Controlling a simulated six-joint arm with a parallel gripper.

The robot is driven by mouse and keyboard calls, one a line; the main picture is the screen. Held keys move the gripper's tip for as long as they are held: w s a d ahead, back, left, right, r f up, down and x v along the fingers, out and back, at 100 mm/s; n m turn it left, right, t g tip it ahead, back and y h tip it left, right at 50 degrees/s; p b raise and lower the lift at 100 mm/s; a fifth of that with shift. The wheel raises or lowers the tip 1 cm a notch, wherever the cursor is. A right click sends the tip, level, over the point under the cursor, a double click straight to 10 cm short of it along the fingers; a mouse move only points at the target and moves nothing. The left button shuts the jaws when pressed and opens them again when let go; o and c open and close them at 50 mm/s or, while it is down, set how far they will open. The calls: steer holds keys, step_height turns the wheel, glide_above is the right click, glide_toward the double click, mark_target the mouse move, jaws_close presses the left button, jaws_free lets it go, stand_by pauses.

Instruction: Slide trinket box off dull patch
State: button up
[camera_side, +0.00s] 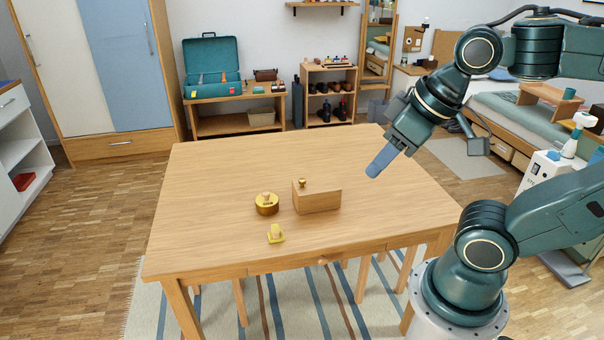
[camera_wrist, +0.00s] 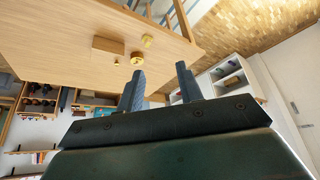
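A plain wooden box (camera_side: 318,202), which looks like the trinket box, sits on the wooden table (camera_side: 220,170). A small brass knob (camera_side: 302,183) shows at its upper left; I cannot tell if it is on the box or behind it. The box (camera_wrist: 106,45) also shows in the wrist view. I see no dull patch; one under the box would be hidden. My gripper (camera_side: 380,162) is above the table's right side, up and right of the box and apart from it. In the wrist view my gripper (camera_wrist: 160,72) has its two fingers spread with nothing between them.
A round brass tin (camera_side: 267,208) with a light knob stands just left of the box. A small yellow piece (camera_side: 276,238) with a light block on it lies nearer the front edge. A drawer knob (camera_side: 322,261) is on the table's front. The table's back and right are clear.

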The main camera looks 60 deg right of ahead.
steer(key=c, duration=0.6)
steer(key=shift+w+r, duration=0.15)
steer(key=shift+w, duration=0.05)
jaws_close()
steer(key=w+d+r+m+g, duration=0.1)
steer(key=w+d+r, duration=0.15)
steer(key=w, duration=0.35)
steer(key=w+d+r+m+g, duration=0.1)
steer(key=w+d+r+m, duration=0.15)
steer(key=w, duration=0.45)
steer(key=w+d+f+m+g, duration=0.15)
steer(key=w+d+f, duration=0.25)
steer(key=w+d, duration=0.65)
steer(key=w+d+f+m, duration=0.1)
steer(key=w+d+f, duration=0.2)
steer(key=d+f, duration=0.3)
steer(key=w+d+f+m+g, duration=0.1)
steer(key=w+d+f+m, duration=0.1)
steer(key=w+d+f, duration=0.2)
steer(key=w+d+f+m+g, duration=0.1)
steer(key=w+d+f, duration=0.2)
steer(key=d+f, duration=0.6)
step_height(320, 180, down, 4)
steer(key=shift+w+d+f, duration=0.15)
steer(key=shift+w+d, duration=0.1)
steer(key=shift+d, duration=0.05)
